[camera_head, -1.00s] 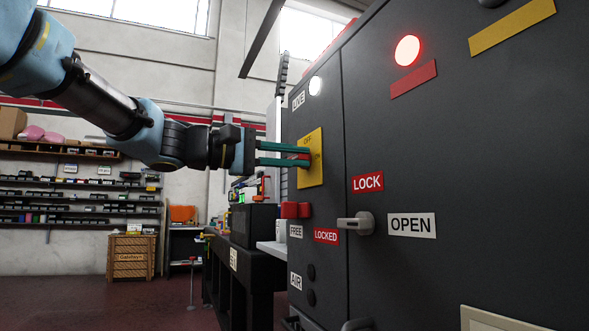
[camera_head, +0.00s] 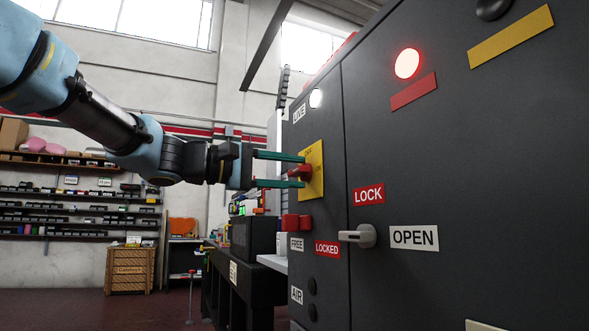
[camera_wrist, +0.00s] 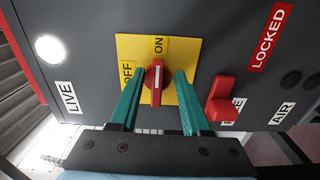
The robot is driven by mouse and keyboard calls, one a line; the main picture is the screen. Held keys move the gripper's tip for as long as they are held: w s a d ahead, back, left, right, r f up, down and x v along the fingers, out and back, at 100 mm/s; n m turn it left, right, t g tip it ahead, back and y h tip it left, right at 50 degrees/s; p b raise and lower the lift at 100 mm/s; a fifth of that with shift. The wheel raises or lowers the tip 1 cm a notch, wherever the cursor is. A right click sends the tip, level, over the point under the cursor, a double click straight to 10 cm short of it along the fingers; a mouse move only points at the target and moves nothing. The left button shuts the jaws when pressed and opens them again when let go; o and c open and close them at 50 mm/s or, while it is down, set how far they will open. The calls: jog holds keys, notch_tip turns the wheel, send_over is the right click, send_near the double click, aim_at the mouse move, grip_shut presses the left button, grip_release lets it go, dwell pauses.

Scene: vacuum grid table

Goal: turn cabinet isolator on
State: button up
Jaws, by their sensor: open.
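The cabinet isolator is a red rotary knob (camera_wrist: 156,84) on a yellow plate (camera_wrist: 187,48) marked OFF and ON. In the wrist view its handle and white line point up toward the ON label, with OFF to the left. In the head view the red knob (camera_head: 299,172) lies roughly level, pointing out from the yellow plate (camera_head: 313,188). My gripper (camera_head: 304,171) is open, its green fingers above and below the knob. In the wrist view the fingers (camera_wrist: 159,75) stand either side of the knob, with visible gaps.
The dark cabinet (camera_head: 430,150) fills the right side. A white lamp (camera_head: 315,98) by LIVE and a red lamp (camera_head: 407,63) are lit. A red latch (camera_head: 296,222) sits below the plate, and a grey handle (camera_head: 358,236) beside OPEN. Shelves stand far left.

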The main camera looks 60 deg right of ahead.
jog(key=shift+s, duration=0.2)
jog(key=shift+w+a+r, duration=0.1)
jog(key=shift+a, duration=0.1)
jog(key=v, duration=1)
jog(key=shift+w+a+p, duration=0.15)
jog(key=shift+w+p, duration=0.05)
jog(key=shift+p, duration=0.2)
